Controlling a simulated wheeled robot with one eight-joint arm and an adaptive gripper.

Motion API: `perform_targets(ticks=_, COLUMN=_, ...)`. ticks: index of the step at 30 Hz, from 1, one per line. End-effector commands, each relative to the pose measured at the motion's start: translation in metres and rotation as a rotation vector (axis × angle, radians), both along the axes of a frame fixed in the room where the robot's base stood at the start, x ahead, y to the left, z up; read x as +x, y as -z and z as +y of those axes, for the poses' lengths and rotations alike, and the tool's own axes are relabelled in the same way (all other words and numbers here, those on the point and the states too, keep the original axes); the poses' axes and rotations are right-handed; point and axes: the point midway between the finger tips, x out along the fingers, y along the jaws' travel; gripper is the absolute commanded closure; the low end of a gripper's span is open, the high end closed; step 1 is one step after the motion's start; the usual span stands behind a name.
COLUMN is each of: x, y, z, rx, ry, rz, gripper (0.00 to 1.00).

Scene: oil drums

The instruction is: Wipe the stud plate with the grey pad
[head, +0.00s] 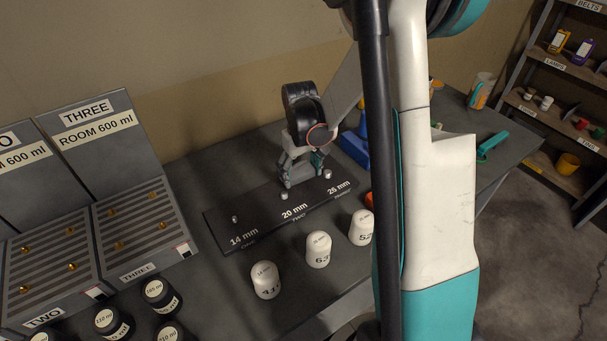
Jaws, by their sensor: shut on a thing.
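The stud plate (262,209) is a long black strip lying slantwise on the dark bench, marked 14 mm, 20 mm and 26 mm. A small metal stud stands near each mark. My gripper (302,174) is over the rear edge of the plate, behind the 20 mm and 26 mm studs, pointing down. It is shut on a small grey thing, apparently the grey pad (301,178), mostly hidden by the fingers. I cannot tell whether the pad touches the plate.
Three white numbered caps (318,249) stand in front of the plate. Slotted grey racks (146,220) and dark labelled jars (160,293) are at left. Shelving (545,90) stands at far right.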

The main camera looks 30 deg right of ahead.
Motion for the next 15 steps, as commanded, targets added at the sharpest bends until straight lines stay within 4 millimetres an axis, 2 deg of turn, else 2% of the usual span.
perform_targets(ticks=6, x=0.008, y=-0.006, z=0.002, rx=0.0, ry=0.0, rz=0.0, gripper=0.52)
perform_targets(ticks=8, x=0.008, y=-0.024, z=0.003, rx=0.0, ry=-0.001, rz=-0.001, gripper=0.52)
perform_targets(ticks=15, x=0.012, y=-0.045, z=0.006, rx=0.0, ry=-0.001, rz=-0.001, gripper=0.52)
